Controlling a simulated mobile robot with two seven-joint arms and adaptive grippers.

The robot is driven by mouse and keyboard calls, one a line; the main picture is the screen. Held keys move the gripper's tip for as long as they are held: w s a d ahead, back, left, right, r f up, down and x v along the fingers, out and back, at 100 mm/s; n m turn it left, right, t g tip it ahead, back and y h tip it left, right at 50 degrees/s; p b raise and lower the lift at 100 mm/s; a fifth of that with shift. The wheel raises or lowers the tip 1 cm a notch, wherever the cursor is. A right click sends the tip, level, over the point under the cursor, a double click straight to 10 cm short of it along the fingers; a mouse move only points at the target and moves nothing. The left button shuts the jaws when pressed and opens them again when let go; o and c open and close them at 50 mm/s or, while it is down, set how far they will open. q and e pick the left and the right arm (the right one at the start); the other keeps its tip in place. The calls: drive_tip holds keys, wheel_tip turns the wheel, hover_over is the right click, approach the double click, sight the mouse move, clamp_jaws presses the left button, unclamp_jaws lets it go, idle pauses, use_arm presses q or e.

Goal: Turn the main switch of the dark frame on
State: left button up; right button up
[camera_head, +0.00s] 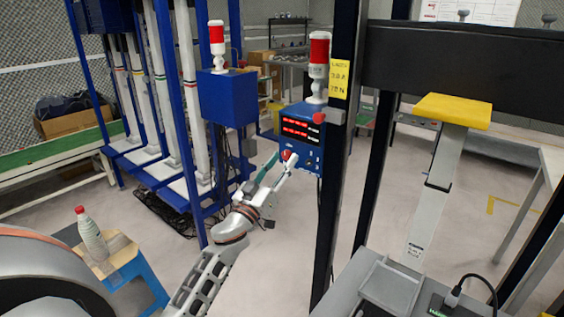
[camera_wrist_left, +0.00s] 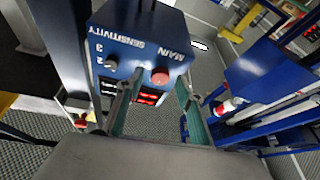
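The dark frame (camera_head: 340,150) stands upright near the middle of the head view. It carries a blue control box (camera_head: 302,112) with two lit red displays. The left wrist view shows a box face (camera_wrist_left: 140,45) lettered MAIN and SENSITIVITY. A round red knob (camera_wrist_left: 160,76) sits by MAIN, and a small dark knob (camera_wrist_left: 111,64) sits by SENSITIVITY. My left gripper (camera_head: 284,159) is at the box's lower left. In the wrist view its fingers (camera_wrist_left: 158,85) are apart, one on each side of the red knob; contact cannot be told. My right gripper is not in view.
A second blue box (camera_head: 228,97) with a red-and-white beacon stands on a blue rack to the left. A dark crossbeam (camera_head: 460,65) spans the right side. A bottle (camera_head: 91,234) stands on a stool at lower left. Bare floor lies between.

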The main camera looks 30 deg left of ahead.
use_arm(q)
drive_tip(key=shift+w, duration=0.2)
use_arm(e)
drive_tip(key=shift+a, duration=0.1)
use_arm(q)
clamp_jaws()
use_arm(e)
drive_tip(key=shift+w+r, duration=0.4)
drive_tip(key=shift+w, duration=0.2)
